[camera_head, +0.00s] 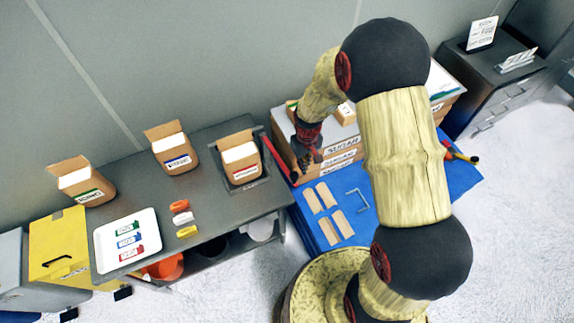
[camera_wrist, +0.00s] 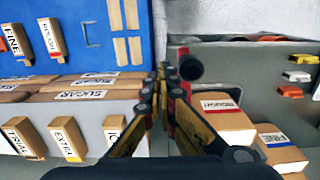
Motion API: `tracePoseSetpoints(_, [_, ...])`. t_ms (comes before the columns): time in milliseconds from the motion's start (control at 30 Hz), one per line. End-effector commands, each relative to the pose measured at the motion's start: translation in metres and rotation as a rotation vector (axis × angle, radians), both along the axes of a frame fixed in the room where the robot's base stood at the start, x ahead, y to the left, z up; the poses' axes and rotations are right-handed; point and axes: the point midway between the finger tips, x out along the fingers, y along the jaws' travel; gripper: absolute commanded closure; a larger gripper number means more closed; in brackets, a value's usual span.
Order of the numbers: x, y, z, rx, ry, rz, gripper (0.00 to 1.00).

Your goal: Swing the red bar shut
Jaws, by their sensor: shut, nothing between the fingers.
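The red bar (camera_head: 281,160) lies at the right end of the grey table in the head view, slanting past the red-labelled box toward the blue surface. In the wrist view a red piece of the bar (camera_wrist: 186,86) with a black round end shows just right of my fingertips. My gripper (camera_head: 309,158) is just right of the bar in the head view, fingers pointing down. In the wrist view my gripper (camera_wrist: 166,75) is shut and empty, its fingers beside the bar. I cannot tell whether they touch it.
An open box with a red label (camera_head: 241,158) stands left of the bar. Cartons marked SUGAR (camera_head: 341,156) stand close right of my gripper. Wooden pieces (camera_head: 328,196) and a hex key lie on the blue surface (camera_head: 366,232). A white tray (camera_head: 128,241) is farther left.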

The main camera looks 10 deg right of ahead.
Motion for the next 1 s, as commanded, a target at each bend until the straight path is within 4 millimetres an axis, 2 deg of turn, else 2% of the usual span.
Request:
tracePoseSetpoints(267, [0.0, 0.0, -0.003, 0.0, 0.0, 0.0, 1.0])
tracePoseSetpoints(1000, [0.0, 0.0, -0.03, 0.0, 0.0, 0.0, 1.0])
